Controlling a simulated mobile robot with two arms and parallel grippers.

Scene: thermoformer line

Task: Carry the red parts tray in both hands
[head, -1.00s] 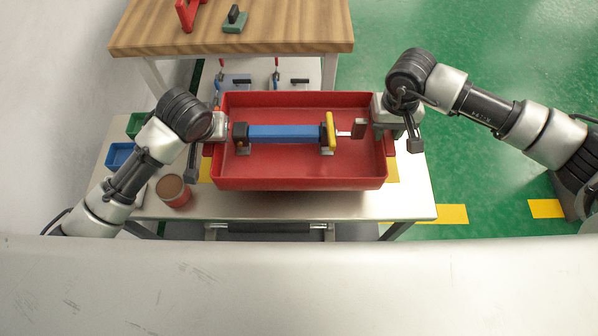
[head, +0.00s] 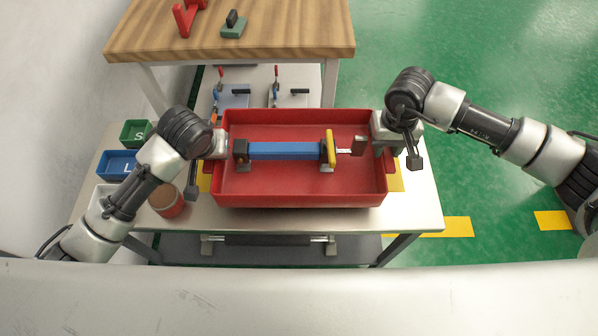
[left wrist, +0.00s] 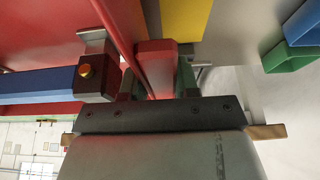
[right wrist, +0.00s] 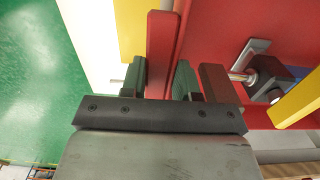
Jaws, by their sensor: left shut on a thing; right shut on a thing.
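The red parts tray (head: 300,196) is level over the steel table in the head view; whether its base touches the table cannot be told. It holds a blue bar (head: 283,151) with a black end block and a yellow plate (head: 331,148). My left gripper (head: 213,146) is shut on the tray's left handle, a red tab between the fingers in the left wrist view (left wrist: 157,75). My right gripper (head: 384,138) is shut on the right handle, also seen in the right wrist view (right wrist: 161,70). The tray's underside is hidden.
The steel table (head: 420,212) has yellow marks beside the tray. A red can (head: 167,200), a blue bin (head: 117,164) and a green bin (head: 135,133) stand at left. Clamp fixtures (head: 290,95) lie behind the tray. A wooden bench (head: 290,35) is beyond. Green floor at right is open.

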